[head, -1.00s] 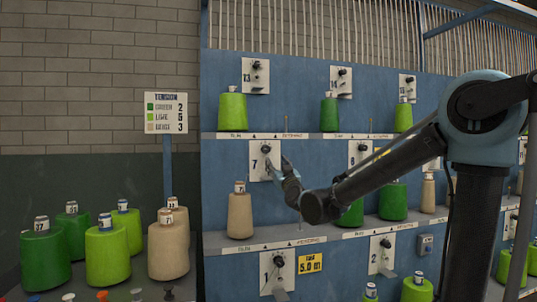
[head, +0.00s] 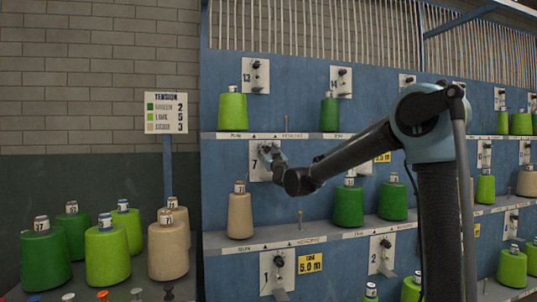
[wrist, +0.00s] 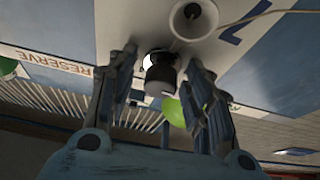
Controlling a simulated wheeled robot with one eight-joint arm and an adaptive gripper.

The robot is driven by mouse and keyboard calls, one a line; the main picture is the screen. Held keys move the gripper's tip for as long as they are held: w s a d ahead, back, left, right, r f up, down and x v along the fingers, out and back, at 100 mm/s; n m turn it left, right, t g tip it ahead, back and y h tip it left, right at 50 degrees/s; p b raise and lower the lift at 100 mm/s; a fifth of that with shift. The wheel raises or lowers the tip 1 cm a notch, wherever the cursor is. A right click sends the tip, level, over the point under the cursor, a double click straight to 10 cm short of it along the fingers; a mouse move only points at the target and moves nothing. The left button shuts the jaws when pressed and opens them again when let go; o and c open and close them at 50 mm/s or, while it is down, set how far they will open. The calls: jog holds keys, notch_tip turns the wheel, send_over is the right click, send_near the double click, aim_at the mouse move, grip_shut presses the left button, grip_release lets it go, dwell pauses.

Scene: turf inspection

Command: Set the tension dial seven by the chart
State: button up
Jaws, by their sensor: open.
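The number seven plate (head: 254,172) is white and stands on the blue frame, on the middle tier. Its black dial knob (wrist: 160,75) shows in the wrist view, between my fingertips, below a white cup-shaped guide (wrist: 194,18). My gripper (wrist: 165,75) is open, one finger on each side of the knob; I cannot tell whether either touches it. In the head view my gripper (head: 268,155) hides the knob, so its setting cannot be read. The tension chart (head: 166,112) lists green 2, lime 5 and beige 3. A beige cone (head: 240,217) stands below the plate.
Plates thirteen (head: 255,76) and one (head: 277,272) sit above and below. A shelf edge (head: 262,135) runs above my gripper. Green and lime cones stand along the shelves, with a yellow sign (head: 310,263) lower down. Several reserve cones (head: 108,255) stand at left.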

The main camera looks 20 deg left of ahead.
jog(key=c, duration=1.1)
jog(key=shift+m+h, duration=0.4)
jog(key=m+t+h, duration=0.1)
jog(key=m, duration=0.1)
jog(key=m+h, duration=0.1)
jog(key=m, duration=0.2)
jog(key=shift+t, duration=0.4)
jog(key=m+h, duration=0.1)
jog(key=m, duration=0.2)
jog(key=m+h, duration=0.2)
jog(key=m, duration=0.1)
jog(key=shift+m+h, duration=0.3)
jog(key=shift+m, duration=0.1)
jog(key=m+h, duration=0.1)
jog(key=m, duration=0.1)
jog(key=m+h, duration=0.1)
jog(key=m, duration=0.2)
jog(key=shift+g, duration=0.3)
jog(key=shift+m+g+h, duration=0.4)
jog(key=shift+m, duration=1.2)
